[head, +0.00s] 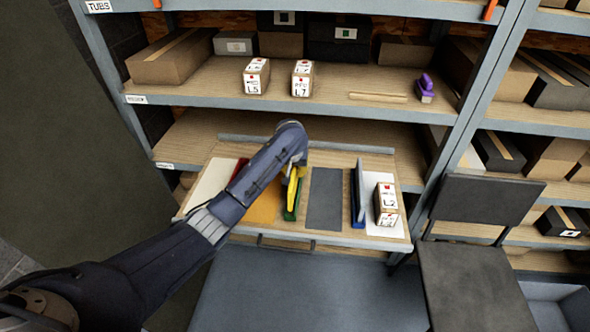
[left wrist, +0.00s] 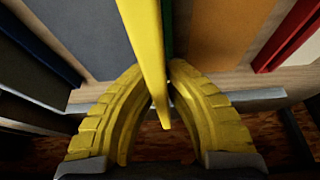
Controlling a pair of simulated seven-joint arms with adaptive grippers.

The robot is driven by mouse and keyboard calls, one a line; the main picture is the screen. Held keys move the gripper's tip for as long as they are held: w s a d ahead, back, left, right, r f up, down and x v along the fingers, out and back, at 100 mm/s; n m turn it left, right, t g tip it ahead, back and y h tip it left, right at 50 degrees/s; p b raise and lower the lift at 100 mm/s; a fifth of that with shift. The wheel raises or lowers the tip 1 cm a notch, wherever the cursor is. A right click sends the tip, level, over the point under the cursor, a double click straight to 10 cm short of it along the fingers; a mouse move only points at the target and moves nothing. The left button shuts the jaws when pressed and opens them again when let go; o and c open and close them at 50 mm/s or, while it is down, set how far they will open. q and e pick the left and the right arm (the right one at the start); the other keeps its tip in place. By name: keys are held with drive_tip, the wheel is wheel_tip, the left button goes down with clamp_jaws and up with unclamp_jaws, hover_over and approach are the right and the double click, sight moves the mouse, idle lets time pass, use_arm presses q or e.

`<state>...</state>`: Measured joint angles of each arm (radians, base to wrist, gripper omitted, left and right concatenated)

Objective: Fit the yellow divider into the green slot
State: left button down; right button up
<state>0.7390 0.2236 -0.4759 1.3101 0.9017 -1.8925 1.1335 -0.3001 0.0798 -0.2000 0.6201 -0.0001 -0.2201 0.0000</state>
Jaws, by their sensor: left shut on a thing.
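The yellow divider (head: 293,193) is upright, edge-on, over the pull-out board in the head view. In the left wrist view the yellow divider (left wrist: 146,50) runs down between the fingers. The green slot (head: 291,213) shows just under and beside the divider. In the left wrist view a strip of the green slot (left wrist: 168,28) lies right beside it. I cannot tell whether the lower edge is inside the slot. My left gripper (left wrist: 157,78) is shut on the divider; its fingertips are mostly hidden behind my arm in the head view. My right gripper is not in view.
The board has a red slot (head: 238,170), an orange panel (head: 262,207), and a grey panel (head: 325,198). A grey divider (head: 360,190) stands in a blue slot (head: 354,208), near an L2 box (head: 386,203). A shelf with boxes (head: 257,76) lies above.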

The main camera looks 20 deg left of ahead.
use_arm(q)
drive_tip(key=shift+f, duration=2.2)
drive_tip(key=c, duration=1.4)
unclamp_jaws()
drive_tip(key=shift+c, duration=0.2)
drive_tip(key=shift+v, duration=5.95)
drive_tip(key=shift+a, duration=0.1)
